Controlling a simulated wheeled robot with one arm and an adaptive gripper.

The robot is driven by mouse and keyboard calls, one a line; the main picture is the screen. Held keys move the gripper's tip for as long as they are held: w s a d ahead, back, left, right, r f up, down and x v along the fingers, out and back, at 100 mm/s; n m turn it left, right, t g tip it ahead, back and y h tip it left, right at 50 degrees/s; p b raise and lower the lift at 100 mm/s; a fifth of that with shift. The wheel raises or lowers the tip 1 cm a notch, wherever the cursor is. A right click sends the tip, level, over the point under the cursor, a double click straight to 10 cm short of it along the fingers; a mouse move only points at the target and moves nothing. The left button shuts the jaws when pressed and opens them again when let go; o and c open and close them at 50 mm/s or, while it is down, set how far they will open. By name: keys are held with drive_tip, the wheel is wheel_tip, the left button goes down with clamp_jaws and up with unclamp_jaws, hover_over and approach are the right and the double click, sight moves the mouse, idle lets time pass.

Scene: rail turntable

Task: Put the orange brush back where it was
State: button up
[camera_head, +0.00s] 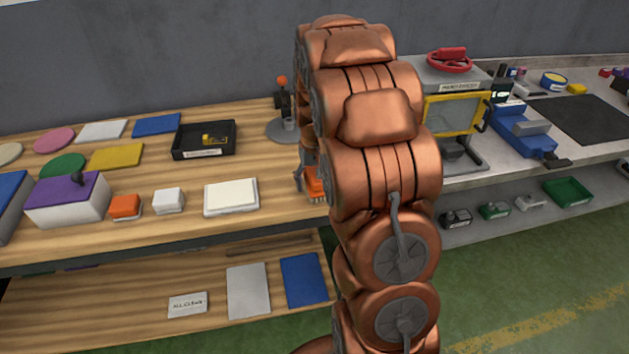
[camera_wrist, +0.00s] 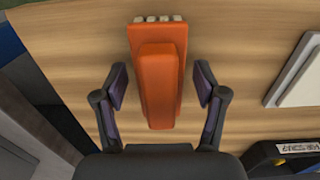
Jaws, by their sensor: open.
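The orange brush (camera_wrist: 158,85) lies on the wooden bench top in the wrist view, a long orange body with a raised narrower block and pale bristle tufts at its far end. My gripper (camera_wrist: 161,84) is open, with one dark finger on each side of the brush and a visible gap on both sides. In the head view, a small part of the orange brush (camera_head: 316,186) shows beside my arm, which hides the rest. My gripper (camera_head: 301,178) is mostly hidden there too.
A white pad (camera_head: 231,198) lies left of the brush; a black tray (camera_head: 179,155) is behind it. A grey round stand (camera_head: 281,131) with an orange-topped lever is close to my arm. The yellow-framed machine (camera_head: 424,116) is right. Bare wood lies between brush and pad.

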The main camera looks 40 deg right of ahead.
wheel_tip(320, 180, up, 12)
drive_tip(key=b, duration=0.2)
drive_tip(key=shift+b, duration=0.35)
drive_tip(key=s+a+f+n, duration=0.1)
drive_tip(key=s+a, duration=0.6)
drive_tip(key=s, duration=0.3)
drive_tip(key=s+a+f+n+g, duration=0.1)
drive_tip(key=s+a+f+n, duration=0.1)
drive_tip(key=s+a, duration=0.5)
drive_tip(key=s+a+f+n, duration=0.1)
drive_tip(key=s+a, duration=0.5)
drive_tip(key=s, duration=0.7)
drive_tip(key=shift+a+f+n+g, duration=0.2)
drive_tip(key=shift+a+n+g, duration=0.1)
drive_tip(key=shift+a, duration=0.1)
drive_tip(key=shift+s, duration=0.1)
wheel_tip(320, 180, up, 4)
drive_tip(key=p, duration=0.3)
drive_tip(key=shift+f, duration=0.25)
